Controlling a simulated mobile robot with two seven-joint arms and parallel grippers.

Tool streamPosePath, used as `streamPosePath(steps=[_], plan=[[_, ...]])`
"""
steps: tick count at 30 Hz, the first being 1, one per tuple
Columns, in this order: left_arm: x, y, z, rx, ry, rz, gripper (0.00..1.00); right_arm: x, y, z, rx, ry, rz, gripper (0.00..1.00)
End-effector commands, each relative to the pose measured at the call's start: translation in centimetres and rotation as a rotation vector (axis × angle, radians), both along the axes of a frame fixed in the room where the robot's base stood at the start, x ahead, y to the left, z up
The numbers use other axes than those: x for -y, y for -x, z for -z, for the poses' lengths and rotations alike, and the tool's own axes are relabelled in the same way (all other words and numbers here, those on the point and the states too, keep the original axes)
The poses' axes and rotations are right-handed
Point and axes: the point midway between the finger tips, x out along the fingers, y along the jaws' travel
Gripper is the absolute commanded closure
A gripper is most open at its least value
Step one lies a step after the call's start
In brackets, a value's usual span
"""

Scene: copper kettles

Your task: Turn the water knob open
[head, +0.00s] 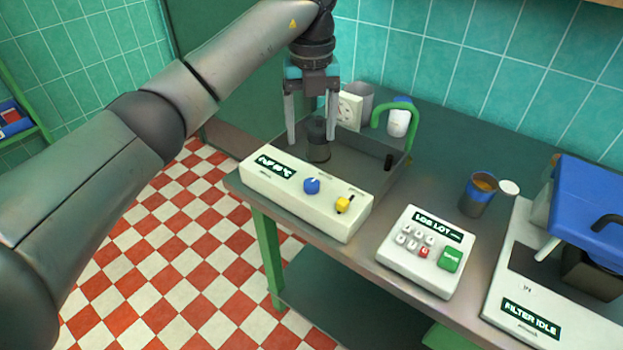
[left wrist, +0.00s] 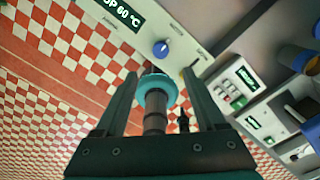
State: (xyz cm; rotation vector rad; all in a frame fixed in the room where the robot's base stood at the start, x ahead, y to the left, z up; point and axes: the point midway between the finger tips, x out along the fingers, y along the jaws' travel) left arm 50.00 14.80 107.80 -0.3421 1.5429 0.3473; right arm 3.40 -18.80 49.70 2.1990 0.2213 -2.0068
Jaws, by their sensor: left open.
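A white control panel (head: 270,195) with a dark display, a blue knob (head: 311,186) and a yellow lever knob (head: 343,204) sits on the counter's front edge. The labels above the knobs are too small to read. The left wrist view shows the blue knob (left wrist: 161,48) beyond my fingers. My left gripper (head: 312,141) is open, fingers pointing down, behind the panel and apart from its knobs. A dark cylinder (head: 319,150) shows between its fingers in the head view; I cannot tell whether they touch it. My right gripper is not in view.
A green curved spout (head: 395,108) rises by the basin (head: 373,176) behind the panel. A white keypad box (head: 413,262), a dark cup (head: 477,201) and a blue-lidded machine (head: 590,205) stand to the right. Tiled wall lies behind; floor is clear in front.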

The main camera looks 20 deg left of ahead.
Motion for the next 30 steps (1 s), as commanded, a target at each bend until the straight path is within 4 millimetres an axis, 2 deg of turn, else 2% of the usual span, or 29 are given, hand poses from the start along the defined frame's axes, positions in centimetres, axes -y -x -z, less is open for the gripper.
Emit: streamPosePath(steps=[1,6,15,21,30], plan=[[0.1,0.1,1.6,-0.004,0.003,0.001,0.28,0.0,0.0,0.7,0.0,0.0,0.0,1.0],[0.1,0.1,5.3,-0.005,0.002,0.002,0.28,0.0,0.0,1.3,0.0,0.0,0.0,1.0],[0.1,0.1,10.5,-0.002,0.003,0.002,0.28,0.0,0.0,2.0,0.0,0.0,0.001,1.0],[0.1,0.0,12.0,0.0,0.002,0.003,0.28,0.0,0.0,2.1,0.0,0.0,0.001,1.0],[0.1,0.0,12.1,0.0,0.003,0.003,0.28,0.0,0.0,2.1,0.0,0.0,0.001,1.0]])
